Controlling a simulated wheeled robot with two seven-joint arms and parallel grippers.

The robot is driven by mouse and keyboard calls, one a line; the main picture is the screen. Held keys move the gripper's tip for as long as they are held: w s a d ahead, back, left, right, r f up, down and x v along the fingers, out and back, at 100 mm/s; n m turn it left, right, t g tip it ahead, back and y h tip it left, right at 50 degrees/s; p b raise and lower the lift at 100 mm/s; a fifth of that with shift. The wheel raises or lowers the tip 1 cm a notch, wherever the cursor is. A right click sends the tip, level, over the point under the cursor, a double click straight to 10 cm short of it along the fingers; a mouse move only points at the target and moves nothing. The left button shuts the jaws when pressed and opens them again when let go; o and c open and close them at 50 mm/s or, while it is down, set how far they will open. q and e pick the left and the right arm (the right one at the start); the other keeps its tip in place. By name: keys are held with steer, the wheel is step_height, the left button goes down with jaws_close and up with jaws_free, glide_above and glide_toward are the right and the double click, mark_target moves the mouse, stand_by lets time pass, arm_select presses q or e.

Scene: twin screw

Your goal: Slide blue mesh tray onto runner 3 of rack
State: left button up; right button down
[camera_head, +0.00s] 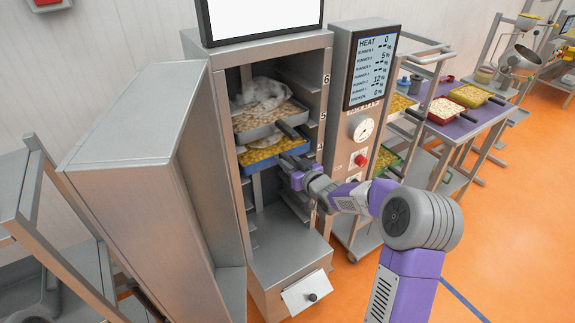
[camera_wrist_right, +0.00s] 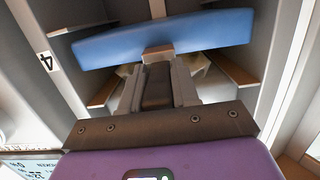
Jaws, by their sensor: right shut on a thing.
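The blue tray (camera_head: 290,151) holds yellow pieces and is inside the open rack (camera_head: 283,248), near the height of the runner label 4. My right gripper (camera_head: 296,181) is at the rack's open front. In the right wrist view, its fingers (camera_wrist_right: 158,85) are shut on the dark handle at the front of the blue tray (camera_wrist_right: 180,36). The tray's front wall looks slightly slanted against the side runners there. Label 4 (camera_wrist_right: 46,62) shows on the rack's post. The tray's rear and its contact with the runners are hidden. My left gripper is not in view.
Empty side runners lie below.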

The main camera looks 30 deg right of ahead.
steer(key=shift+s+d+r+b, duration=0.15)
steer(key=shift+s+b, duration=0.15)
steer(key=shift+s, duration=1.35)
steer(key=shift+s, duration=0.5)
steer(key=s+d, duration=0.1)
steer(key=s, duration=1.5)
steer(key=shift+d, duration=0.15)
steer(key=shift+w, duration=0.1)
